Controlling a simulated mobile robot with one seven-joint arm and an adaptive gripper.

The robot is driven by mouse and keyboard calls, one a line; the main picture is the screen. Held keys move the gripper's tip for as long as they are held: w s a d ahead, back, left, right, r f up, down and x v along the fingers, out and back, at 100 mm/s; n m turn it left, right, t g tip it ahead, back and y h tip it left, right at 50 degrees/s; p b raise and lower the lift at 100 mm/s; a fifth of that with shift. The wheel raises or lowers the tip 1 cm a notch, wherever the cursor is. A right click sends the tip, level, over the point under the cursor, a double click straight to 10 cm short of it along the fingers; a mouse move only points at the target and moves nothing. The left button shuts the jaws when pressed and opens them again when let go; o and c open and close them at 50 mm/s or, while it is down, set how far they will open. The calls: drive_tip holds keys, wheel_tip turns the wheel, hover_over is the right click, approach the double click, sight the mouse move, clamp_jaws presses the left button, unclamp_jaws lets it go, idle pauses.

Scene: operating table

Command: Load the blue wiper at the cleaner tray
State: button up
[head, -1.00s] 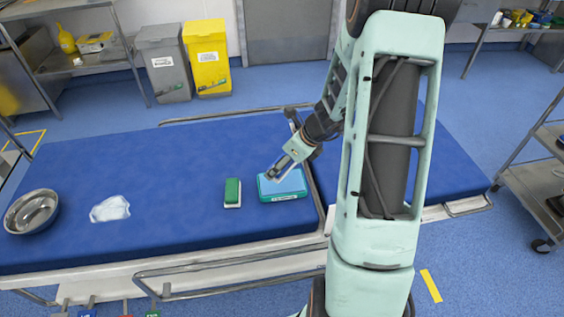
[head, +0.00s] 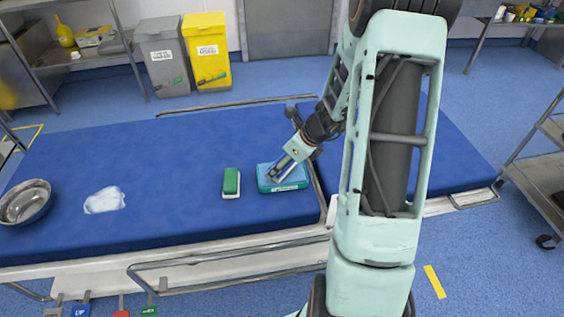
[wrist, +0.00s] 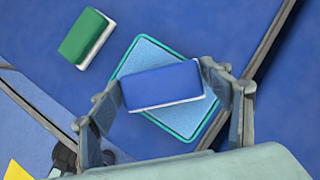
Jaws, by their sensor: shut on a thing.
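The blue wiper (wrist: 163,85), a blue block with a white edge, is held between the two fingers of my gripper (wrist: 160,80) in the wrist view. My gripper (head: 283,170) is shut on it, one finger at each end. The cleaner tray (wrist: 195,118), light blue with a teal rim, lies right under the wiper, which sits crosswise over it. In the head view the cleaner tray (head: 285,188) stands on the blue table near its right side, under my gripper. Whether the wiper touches the tray surface is not clear.
A green wiper (head: 231,182) lies just left of the tray. A white crumpled cloth (head: 104,200) and a steel bowl (head: 25,203) are farther left on the table (head: 160,170). A metal rail (wrist: 262,55) runs close to the tray's right side.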

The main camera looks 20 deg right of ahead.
drive_tip(key=shift+f+b, duration=0.5)
drive_tip(key=shift+f, duration=0.05)
idle(1.4)
drive_tip(key=shift+r, duration=0.1)
wheel_tip(320, 180, up, 7)
drive_tip(key=p, duration=0.6)
idle(0.8)
